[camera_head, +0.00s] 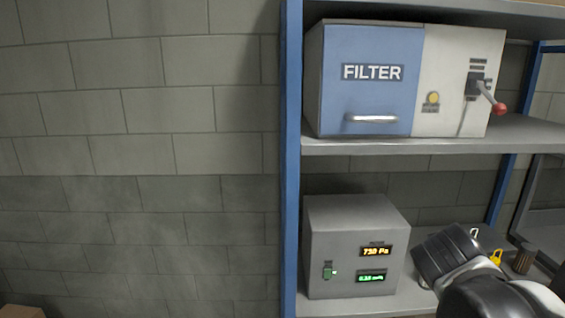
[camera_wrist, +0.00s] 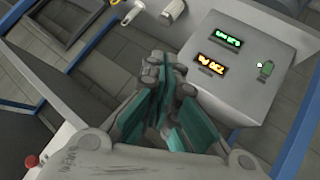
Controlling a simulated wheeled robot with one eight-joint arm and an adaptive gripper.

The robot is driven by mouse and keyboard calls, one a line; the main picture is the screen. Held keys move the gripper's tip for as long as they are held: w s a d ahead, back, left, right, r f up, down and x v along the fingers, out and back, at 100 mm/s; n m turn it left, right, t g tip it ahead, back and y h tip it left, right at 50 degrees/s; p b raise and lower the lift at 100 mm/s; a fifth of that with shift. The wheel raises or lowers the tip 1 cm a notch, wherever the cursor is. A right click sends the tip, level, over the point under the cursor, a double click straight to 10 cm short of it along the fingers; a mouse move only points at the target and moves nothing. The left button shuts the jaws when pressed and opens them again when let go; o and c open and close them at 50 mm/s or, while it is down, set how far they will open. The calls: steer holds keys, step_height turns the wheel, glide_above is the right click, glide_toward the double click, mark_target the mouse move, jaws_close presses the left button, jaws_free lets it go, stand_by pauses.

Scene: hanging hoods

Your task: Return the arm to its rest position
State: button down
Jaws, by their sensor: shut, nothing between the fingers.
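My arm (camera_head: 470,270) reaches in from the lower right in the head view, in front of the lower shelf. Its fingers cannot be made out there. In the wrist view my gripper (camera_wrist: 158,78) shows with its grey and teal fingers shut together and nothing between them. It points toward the grey meter box (camera_wrist: 240,70), which appears rotated in that view. In the head view the same box (camera_head: 340,225) stands on the lower shelf, left of my arm, with a gap between them. Its displays are lit orange and green, with a small green switch.
A blue and white FILTER box (camera_head: 372,80) with a red-tipped lever (camera_head: 497,107) stands on the upper shelf. A blue post (camera_head: 291,160) edges the shelf. A yellow padlock (camera_head: 495,257) and a brown ribbed object (camera_head: 523,260) sit right of my arm. The left brick wall is clear.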

steer(key=s+a+f+y+b, duration=0.3)
steer(key=s+a+f+b, duration=0.2)
steer(key=f, duration=0.4)
steer(key=s+a+f+n+g+y+b, duration=0.1)
steer(key=s+a+f+y+b, duration=0.2)
steer(key=f, duration=0.6)
steer(key=s+a+b, duration=0.2)
steer(key=s+a, duration=0.1)
steer(key=a, duration=0.1)
steer(key=shift+s+a+f+g, duration=0.2)
steer(key=shift+a+f+g, duration=0.05)
steer(key=shift+g, duration=0.05)
stand_by(1.1)
